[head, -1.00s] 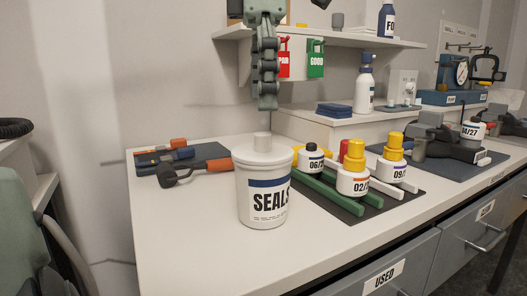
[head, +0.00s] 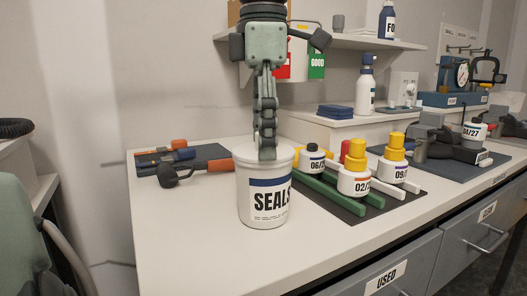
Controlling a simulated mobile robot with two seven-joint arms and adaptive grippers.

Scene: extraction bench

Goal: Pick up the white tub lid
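The white tub lid (head: 243,156) sits on the white tub (head: 263,205) labelled SEALS, near the front left of the bench. My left gripper (head: 266,150) points straight down over the middle of the lid, with its fingertips at the level of the lid's knob. The fingers hide the knob. They line up one behind the other from this side, so I cannot tell whether they are open or shut on it. My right gripper is not in view.
Behind the tub lies a tool with an orange handle (head: 212,165). To the right, a dark mat holds bottles with yellow caps (head: 357,150) and green and white bars (head: 331,193). The bench front (head: 190,240) is clear.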

